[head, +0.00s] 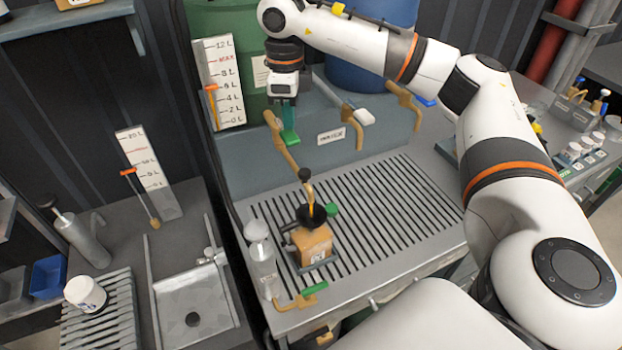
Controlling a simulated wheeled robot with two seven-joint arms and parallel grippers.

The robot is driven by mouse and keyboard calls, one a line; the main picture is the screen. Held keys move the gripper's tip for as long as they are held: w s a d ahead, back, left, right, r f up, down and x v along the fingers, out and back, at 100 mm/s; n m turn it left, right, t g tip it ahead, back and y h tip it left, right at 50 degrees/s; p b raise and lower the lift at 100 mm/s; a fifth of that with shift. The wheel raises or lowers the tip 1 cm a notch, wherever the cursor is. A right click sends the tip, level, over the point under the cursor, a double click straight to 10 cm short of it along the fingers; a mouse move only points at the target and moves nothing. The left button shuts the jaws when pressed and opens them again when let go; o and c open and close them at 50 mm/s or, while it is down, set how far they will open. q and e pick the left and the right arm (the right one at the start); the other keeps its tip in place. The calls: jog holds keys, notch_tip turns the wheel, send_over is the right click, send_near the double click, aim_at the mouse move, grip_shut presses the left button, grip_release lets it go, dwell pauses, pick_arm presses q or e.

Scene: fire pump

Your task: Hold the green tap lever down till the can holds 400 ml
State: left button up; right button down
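The green tap lever (290,137) sits on a brass tap (279,131) at the front of the grey housing below the green tank. My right gripper (288,108) points down from above with its fingertips at the lever, seemingly touching it. The fingers are too small to tell open from shut. The tap's spout runs toward the camera and ends above the orange-tan can (312,243). A thin yellow stream (311,193) shows between the spout end and the black funnel-like top of the can. The can stands on the slotted drain grate; its fill level cannot be read. My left gripper is out of view.
A white litre scale (222,85) with an orange pointer stands left of the green tank (228,25). A second tap (350,125) with a white lever is to the right. The grate's right side (400,205) is clear.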

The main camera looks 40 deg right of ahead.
jog(key=shift+r, duration=0.55)
jog(key=s+r, duration=0.1)
jog(key=s+r+p, duration=0.2)
jog(key=r, duration=0.1)
jog(key=shift+a, duration=0.35)
